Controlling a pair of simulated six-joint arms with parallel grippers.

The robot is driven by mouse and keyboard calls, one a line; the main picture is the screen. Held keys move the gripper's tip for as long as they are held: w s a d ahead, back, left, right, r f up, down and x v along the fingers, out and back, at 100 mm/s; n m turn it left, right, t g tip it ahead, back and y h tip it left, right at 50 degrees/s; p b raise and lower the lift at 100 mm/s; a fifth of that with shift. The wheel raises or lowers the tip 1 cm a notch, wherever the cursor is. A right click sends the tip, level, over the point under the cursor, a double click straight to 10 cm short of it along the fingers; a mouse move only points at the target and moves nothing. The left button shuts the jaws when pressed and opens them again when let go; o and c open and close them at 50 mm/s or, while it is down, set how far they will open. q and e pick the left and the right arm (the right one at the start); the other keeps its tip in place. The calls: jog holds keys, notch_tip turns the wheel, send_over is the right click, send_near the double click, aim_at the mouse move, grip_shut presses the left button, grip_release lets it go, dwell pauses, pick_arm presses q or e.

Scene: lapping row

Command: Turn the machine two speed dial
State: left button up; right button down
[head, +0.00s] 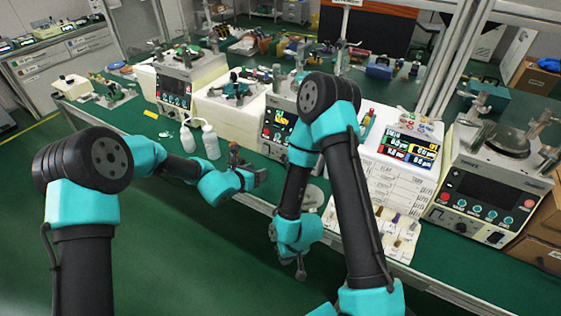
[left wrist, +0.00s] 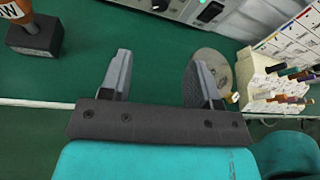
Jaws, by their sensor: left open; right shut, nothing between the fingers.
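Machine two (head: 272,128) stands mid-bench in the head view, its lit screen partly behind my right arm. I cannot make out the dial in the head view. My left gripper (head: 262,176) is open and empty in front of the machine, low over the bench edge. In the left wrist view its fingers (left wrist: 163,72) are apart, below the dial and not touching it. My right gripper (head: 301,272) is shut and empty, pointing down before the bench.
A grey disc (left wrist: 222,68) lies on the bench by the right finger. A wooden-handled tool with a black base (left wrist: 35,38) stands left. White bottles (head: 210,142), a drawer cabinet (head: 390,185) and another machine (head: 485,190) flank the spot.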

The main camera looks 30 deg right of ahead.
aim_at(282, 160)
pick_arm(q)
jog(key=x, duration=1.5)
jog(key=shift+w+d+f, duration=0.1)
jog(key=shift+d+f, duration=0.1)
jog(key=shift+d, duration=0.1)
jog(key=shift+c, duration=0.3)
jog(key=c, duration=0.8)
jog(key=shift+c, duration=0.2)
jog(key=shift+m+y, duration=0.3)
jog(key=shift+m, duration=0.2)
jog(key=shift+m+t, duration=0.6)
jog(key=shift+t, duration=0.1)
jog(key=shift+d+m+t+y, duration=0.1)
jog(key=shift+m+t+y, duration=0.55)
jog(key=shift+m, duration=0.45)
